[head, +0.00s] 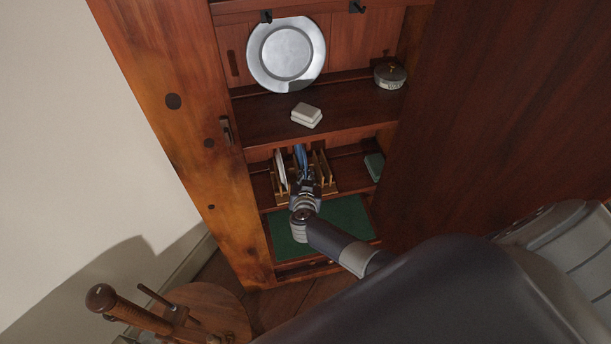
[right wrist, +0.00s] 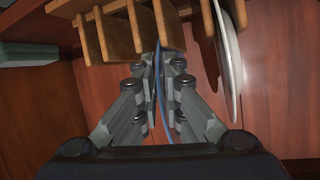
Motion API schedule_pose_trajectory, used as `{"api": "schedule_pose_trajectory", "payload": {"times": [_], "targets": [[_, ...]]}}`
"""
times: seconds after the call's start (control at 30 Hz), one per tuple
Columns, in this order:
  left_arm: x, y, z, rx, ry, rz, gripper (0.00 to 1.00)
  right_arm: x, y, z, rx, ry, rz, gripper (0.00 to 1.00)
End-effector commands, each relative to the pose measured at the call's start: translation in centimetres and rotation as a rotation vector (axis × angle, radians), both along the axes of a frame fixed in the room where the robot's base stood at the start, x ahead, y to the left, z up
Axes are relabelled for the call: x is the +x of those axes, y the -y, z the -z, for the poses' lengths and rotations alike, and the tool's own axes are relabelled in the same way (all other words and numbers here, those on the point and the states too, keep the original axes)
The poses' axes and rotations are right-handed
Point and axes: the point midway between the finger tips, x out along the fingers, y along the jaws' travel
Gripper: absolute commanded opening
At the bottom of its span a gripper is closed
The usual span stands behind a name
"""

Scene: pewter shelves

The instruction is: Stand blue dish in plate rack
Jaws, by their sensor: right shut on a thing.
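The blue dish (head: 300,155) stands on edge in the middle of the wooden plate rack (head: 326,178) on the lower shelf. In the right wrist view the dish (right wrist: 160,95) shows as a thin blue edge between my fingers. My right gripper (head: 301,178) is shut on it, and its fingers (right wrist: 158,70) lie close to the rack's slats (right wrist: 118,36). Whether the dish rests on the rack's base is hidden. My left gripper is not in view.
A white plate (head: 280,168) stands in the rack left of the dish. A green item (head: 375,166) lies right of the rack. Above are a white block (head: 306,115), a round lidded tin (head: 390,75) and a pewter plate (head: 286,55). A wooden stool (head: 205,315) stands below left.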

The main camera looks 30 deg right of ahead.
Motion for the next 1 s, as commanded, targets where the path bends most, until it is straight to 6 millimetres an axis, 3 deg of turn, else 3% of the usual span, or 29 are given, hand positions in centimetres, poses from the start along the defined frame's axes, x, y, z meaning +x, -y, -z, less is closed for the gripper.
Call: {"api": "schedule_pose_trajectory", "payload": {"times": [0.03,0.1,0.17,0.63,1.0], "targets": [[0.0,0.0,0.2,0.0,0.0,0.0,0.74,0.0,0.0,0.3,0.001,-0.001,0.0,0.0],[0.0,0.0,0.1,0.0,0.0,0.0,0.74,0.0,0.0,0.2,0.001,-0.002,0.0,0.21],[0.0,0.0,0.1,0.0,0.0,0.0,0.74,-0.1,0.0,0.2,0.001,-0.002,0.001,0.31],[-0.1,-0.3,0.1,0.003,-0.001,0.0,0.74,-0.7,-0.2,0.5,0.004,-0.009,0.0,0.31],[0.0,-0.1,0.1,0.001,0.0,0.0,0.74,-4.7,-2.5,-1.8,0.005,-0.003,-0.001,0.31]]}}
